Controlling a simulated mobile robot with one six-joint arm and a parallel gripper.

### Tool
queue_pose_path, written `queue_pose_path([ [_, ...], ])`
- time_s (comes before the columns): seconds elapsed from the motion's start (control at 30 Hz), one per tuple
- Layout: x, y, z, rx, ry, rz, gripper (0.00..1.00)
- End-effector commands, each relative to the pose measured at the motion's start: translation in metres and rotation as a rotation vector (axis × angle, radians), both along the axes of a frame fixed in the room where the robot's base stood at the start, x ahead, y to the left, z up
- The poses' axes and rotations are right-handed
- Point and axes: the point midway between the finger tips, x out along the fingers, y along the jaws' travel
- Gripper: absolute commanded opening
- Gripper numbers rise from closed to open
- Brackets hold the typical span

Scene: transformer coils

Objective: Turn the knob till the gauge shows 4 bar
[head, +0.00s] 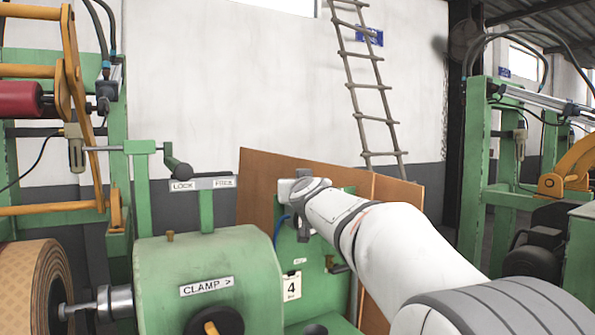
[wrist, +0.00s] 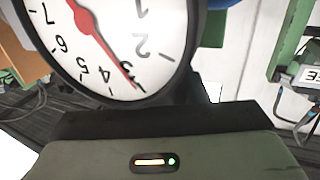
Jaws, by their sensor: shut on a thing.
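The pressure gauge (wrist: 100,45) fills the upper left of the wrist view, its white face upside down and cut off at the top. Its red needle (wrist: 112,55) points at about 3; the 4 mark lies to the left of the tip. My gripper (head: 298,190) is at the green post behind the clamp housing and is shut on the knob. Its body (wrist: 160,155) fills the bottom of the wrist view. Its fingertips and the knob are hidden in both views. A card reading "4 Bar" (head: 291,287) hangs on the green post below.
A green clamp housing (head: 210,275) stands in front left, with a LOCK/FREE plate (head: 202,184) and lever behind it. A brown board (head: 262,185) stands behind the post. A coil (head: 40,285) is at the far left, and another green machine (head: 480,190) at the right.

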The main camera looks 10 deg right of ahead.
Motion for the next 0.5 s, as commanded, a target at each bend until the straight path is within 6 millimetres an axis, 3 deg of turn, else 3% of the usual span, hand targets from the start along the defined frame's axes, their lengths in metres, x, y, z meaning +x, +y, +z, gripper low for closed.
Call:
queue_pose_path([
  [0.03,0.0009,0.0015,0.0072,0.002,0.009,-0.021,0.17],
  [0.5,0.0001,-0.0023,0.0064,0.001,0.004,-0.265,0.17],
])
